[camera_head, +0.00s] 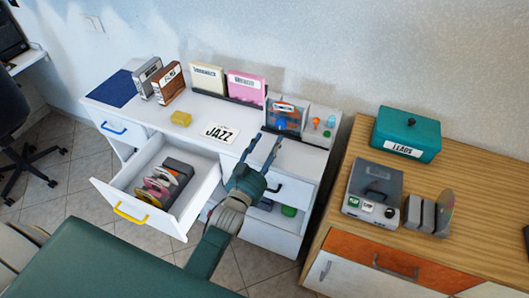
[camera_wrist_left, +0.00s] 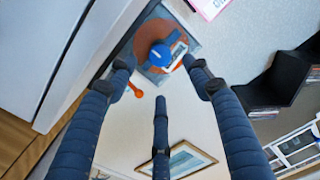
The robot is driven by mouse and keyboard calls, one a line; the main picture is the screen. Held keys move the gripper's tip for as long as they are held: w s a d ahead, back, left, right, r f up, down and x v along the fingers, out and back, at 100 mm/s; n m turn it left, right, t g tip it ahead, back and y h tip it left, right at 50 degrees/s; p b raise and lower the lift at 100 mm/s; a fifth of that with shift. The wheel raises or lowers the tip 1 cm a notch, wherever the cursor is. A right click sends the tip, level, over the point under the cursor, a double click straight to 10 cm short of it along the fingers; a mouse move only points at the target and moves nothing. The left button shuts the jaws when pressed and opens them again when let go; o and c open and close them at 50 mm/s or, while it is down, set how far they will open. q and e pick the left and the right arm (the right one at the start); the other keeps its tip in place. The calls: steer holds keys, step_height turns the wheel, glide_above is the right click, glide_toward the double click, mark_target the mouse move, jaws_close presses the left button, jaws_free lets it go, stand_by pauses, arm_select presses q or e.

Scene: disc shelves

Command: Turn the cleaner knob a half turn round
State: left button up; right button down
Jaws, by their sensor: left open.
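The device on the right of the white desk, which I take for the cleaner (camera_head: 284,117), has an orange and blue front and a label on top. In the left wrist view a round blue knob (camera_wrist_left: 160,55) sits before an orange-brown disc (camera_wrist_left: 150,35) on a grey body. My left gripper (camera_head: 262,145) is open in front of the device, its fingers pointing toward it. In the left wrist view its fingertips (camera_wrist_left: 159,78) spread around the blue knob's line of sight; I see no contact. The right gripper is out of view.
A drawer (camera_head: 128,208) with discs stands open left of my arm. Small coloured pieces (camera_head: 330,122) stand right of the device. A wooden cabinet (camera_head: 475,160) stands at right.

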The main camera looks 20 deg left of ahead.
arm_select(q)
steer(key=shift+s, duration=1.7)
steer(key=shift+a, duration=0.1)
